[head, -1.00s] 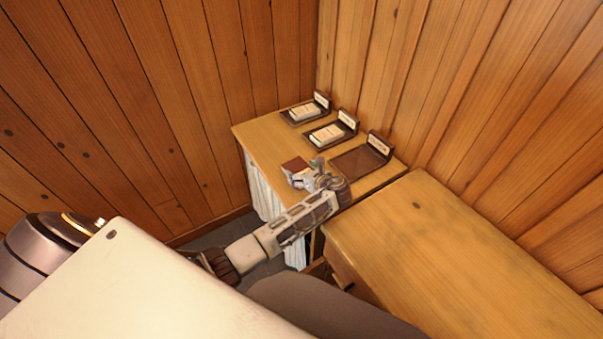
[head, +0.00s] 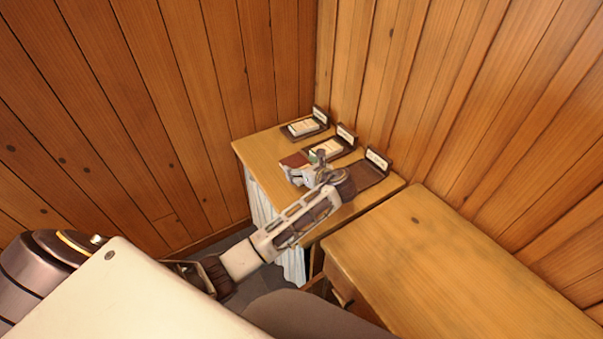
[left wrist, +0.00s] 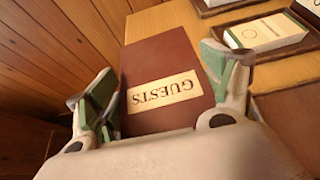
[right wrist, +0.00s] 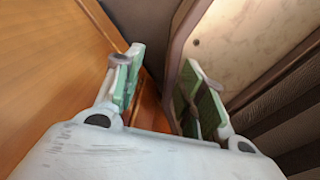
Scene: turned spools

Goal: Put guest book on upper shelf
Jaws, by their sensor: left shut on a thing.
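The guest book (left wrist: 165,80) is dark red with a cream "GUESTS" label that reads upside down in the left wrist view. It also shows in the head view (head: 295,160), over the wooden counter. My left gripper (head: 298,175) is shut on its near part, with one finger along each side; these fingers show in the left wrist view (left wrist: 158,85). I cannot tell how far the book is above the counter. My right gripper (right wrist: 155,85) is open and empty, seen only in the right wrist view. I cannot make out an upper shelf.
Dark trays line the counter (head: 262,150) by the right wall: the far tray (head: 286,133) and middle tray hold pale booklets, the near tray (head: 370,176) looks empty. A wooden desk (head: 450,260) stands at the right, its top clear. A white curtain hangs under the counter.

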